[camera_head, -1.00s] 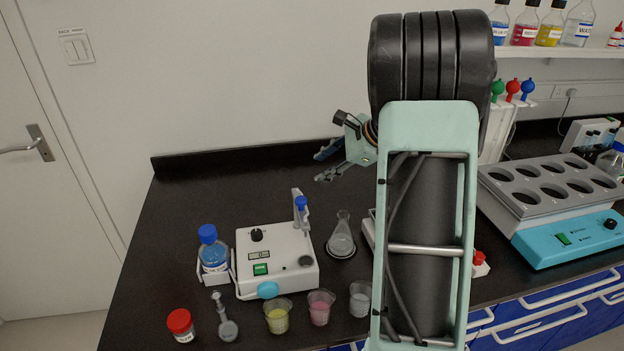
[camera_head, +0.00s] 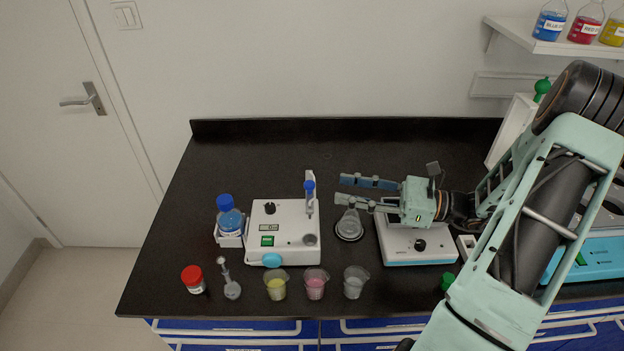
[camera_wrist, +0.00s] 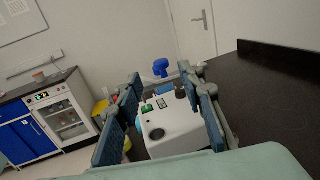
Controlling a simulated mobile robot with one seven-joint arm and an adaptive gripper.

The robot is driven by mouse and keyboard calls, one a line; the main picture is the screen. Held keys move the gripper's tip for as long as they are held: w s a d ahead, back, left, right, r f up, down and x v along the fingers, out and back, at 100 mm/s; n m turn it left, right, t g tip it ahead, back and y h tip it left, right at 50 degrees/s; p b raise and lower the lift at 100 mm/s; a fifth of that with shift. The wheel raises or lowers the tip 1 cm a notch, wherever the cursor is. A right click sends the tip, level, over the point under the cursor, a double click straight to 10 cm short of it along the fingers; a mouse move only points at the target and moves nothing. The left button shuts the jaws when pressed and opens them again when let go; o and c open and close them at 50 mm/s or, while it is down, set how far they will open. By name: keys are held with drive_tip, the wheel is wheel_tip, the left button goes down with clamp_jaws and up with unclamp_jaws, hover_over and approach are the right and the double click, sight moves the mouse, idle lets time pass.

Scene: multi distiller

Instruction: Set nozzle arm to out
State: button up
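The white distiller unit (camera_head: 285,228) stands on the black bench, with a dark knob, a green switch and a round grey well. Its upright nozzle arm (camera_head: 309,195), topped in blue, rises at the unit's right rear. My gripper (camera_head: 339,189) points left toward the nozzle arm, a little to its right and apart from it. Its fingers are spread and nothing is between them. In the wrist view, the unit (camera_wrist: 165,125) shows between the fingers. I cannot clearly make out the nozzle arm there; the right finger may hide it.
A conical flask (camera_head: 349,223) stands below my fingers, beside a white stirrer (camera_head: 420,245). A blue-capped bottle (camera_head: 229,221) stands left of the unit. Beakers with yellow (camera_head: 276,287), pink (camera_head: 315,286) and clear (camera_head: 354,284) contents line the front. The bench behind is free.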

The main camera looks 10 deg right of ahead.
sight(309, 183)
drive_tip(key=p+x, duration=0.1)
drive_tip(key=x, duration=0.8)
drive_tip(key=shift+w+a+p, duration=0.15)
drive_tip(key=shift+a+p, duration=0.05)
drive_tip(key=shift+p, duration=0.15)
drive_tip(key=shift+c, duration=0.3)
clamp_jaws()
